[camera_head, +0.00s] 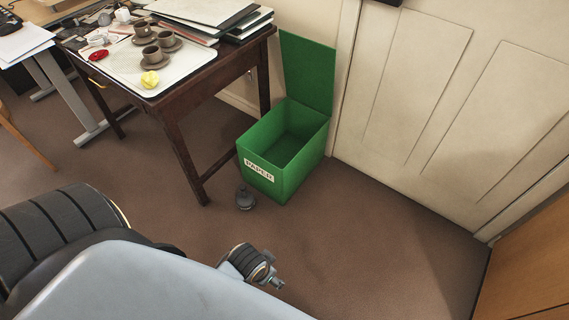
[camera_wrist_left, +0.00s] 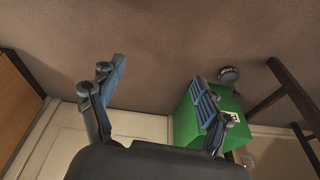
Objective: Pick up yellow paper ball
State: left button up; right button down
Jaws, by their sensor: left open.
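The yellow paper ball (camera_head: 150,79) lies on a white tray (camera_head: 125,72) near the front corner of the dark wooden desk (camera_head: 185,92), in the head view. It is not visible in the left wrist view. My left gripper (camera_wrist_left: 158,78) is open in the left wrist view, with nothing between its fingers. It is away from the desk top and the ball. The right finger overlaps the green bin in that picture. My right gripper is not seen in either view.
An open green bin (camera_head: 260,178) labelled PAPER stands on the floor beside the desk; it also shows in the left wrist view (camera_wrist_left: 187,122). A small dark round object (camera_head: 245,199) lies before it. Brown cups (camera_head: 152,55) stand close behind the ball. The carpet right of the bin is clear.

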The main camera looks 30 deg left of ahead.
aim_at(148, 80)
jog(key=u, duration=1.9)
jog(key=i+l, duration=0.15)
jog(key=l, duration=0.15)
jog(key=i+l+u, duration=0.2)
jog(key=l, duration=0.2)
jog(key=i+l+u, duration=0.15)
jog(key=l, duration=0.2)
jog(key=l+u, duration=0.2)
jog(key=l, duration=0.2)
jog(key=i+l+u, duration=0.15)
jog(key=l, duration=0.3)
